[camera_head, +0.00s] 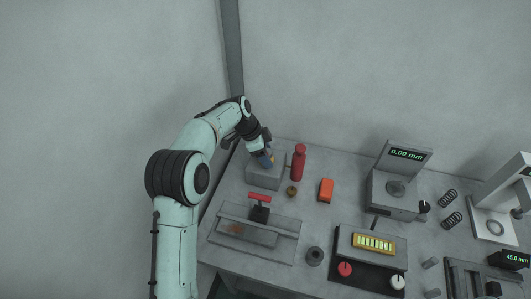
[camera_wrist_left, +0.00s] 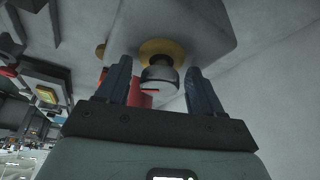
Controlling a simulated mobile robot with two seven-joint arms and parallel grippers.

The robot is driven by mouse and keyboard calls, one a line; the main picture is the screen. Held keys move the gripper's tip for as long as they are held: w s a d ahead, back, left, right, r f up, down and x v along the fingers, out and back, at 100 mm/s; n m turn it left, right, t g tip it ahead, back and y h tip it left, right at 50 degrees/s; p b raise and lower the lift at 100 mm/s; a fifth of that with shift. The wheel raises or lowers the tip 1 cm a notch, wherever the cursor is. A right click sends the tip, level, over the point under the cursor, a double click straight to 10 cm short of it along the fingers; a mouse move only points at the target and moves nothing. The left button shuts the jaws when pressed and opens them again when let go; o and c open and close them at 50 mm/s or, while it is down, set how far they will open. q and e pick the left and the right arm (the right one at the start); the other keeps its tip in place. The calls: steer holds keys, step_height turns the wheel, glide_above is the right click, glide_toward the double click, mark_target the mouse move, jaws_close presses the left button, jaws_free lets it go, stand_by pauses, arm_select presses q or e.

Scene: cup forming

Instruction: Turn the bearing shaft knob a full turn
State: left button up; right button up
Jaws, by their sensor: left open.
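The bearing block is a grey box (camera_head: 262,180) at the back left of the bench in the head view. In the left wrist view the block (camera_wrist_left: 190,20) carries a brass collar (camera_wrist_left: 163,47) with a short dark grey shaft knob (camera_wrist_left: 159,78) sticking out of it. My left gripper (camera_head: 264,158) is at the block, and its arm hides the knob in the head view. In the left wrist view the left gripper (camera_wrist_left: 157,66) is open, one finger on each side of the knob, with visible gaps to both fingers. My right gripper is out of view.
A red bottle (camera_head: 298,163) stands just right of the block. A small brass piece (camera_head: 292,191) and an orange block (camera_head: 326,190) are nearby. A grey fixture with a red handle (camera_head: 260,197) lies in front. A gauge stand (camera_head: 397,190) is farther right.

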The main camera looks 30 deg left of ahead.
arm_select(q)
steer(key=c, duration=1.1)
steer(key=shift+o, duration=0.2)
steer(key=shift+f+n, duration=0.1)
steer(key=shift+n, duration=0.2)
